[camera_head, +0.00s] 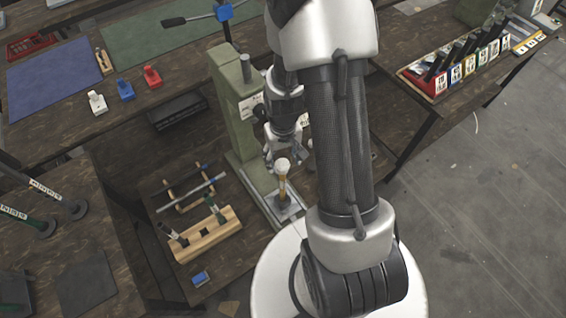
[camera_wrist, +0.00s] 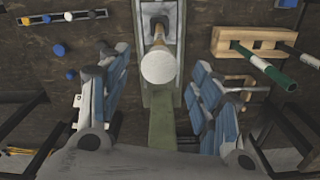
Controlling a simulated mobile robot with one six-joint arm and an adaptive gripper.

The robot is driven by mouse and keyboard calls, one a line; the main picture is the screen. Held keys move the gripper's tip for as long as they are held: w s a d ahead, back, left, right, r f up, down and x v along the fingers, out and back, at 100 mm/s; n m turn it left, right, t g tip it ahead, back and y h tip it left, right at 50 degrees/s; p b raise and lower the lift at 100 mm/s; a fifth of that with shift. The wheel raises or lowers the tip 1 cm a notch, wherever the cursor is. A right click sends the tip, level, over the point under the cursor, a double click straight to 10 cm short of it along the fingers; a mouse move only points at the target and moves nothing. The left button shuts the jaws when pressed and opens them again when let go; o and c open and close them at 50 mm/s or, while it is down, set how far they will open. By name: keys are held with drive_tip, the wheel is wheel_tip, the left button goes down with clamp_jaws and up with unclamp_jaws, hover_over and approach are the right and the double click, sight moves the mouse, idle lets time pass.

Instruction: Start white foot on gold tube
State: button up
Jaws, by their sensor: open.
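The gold tube (camera_head: 283,187) stands upright on the plate of the green press (camera_head: 243,110). The rounded white foot (camera_head: 283,164) sits on the tube's upper end. In the wrist view the white foot (camera_wrist: 162,68) faces the camera, with the gold tube (camera_wrist: 158,30) behind it. My gripper (camera_head: 284,152) is open just above the foot. In the wrist view its blue-grey fingers (camera_wrist: 160,75) are spread left and right of the foot, with a gap on each side, and hold nothing. How firmly the foot is seated on the tube cannot be told.
A wooden block (camera_head: 205,235) with handled tools and a rack with rods (camera_head: 188,190) stand left of the press. White, blue and red pieces (camera_head: 125,90) are on the back bench. A row of labelled bins (camera_head: 468,65) is at the right. Open floor lies right.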

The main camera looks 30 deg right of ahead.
wheel_tip(320, 180, up, 8)
idle(0.7)
wheel_tip(320, 180, up, 6)
drive_tip(key=t, duration=0.1)
hover_over(283, 165)
drive_tip(key=a, duration=0.2)
drive_tip(key=s+a+r+n+t, duration=0.1)
drive_tip(key=s+a+r, duration=0.3)
drive_tip(key=s+r, duration=0.2)
drive_tip(key=s+a+r+n+t, duration=0.1)
drive_tip(key=s+a+r+t, duration=0.1)
drive_tip(key=s+a+r, duration=0.2)
drive_tip(key=s+r, duration=0.3)
drive_tip(key=r, duration=0.3)
drive_tip(key=shift+a+n+t, duration=0.3)
idle(0.3)
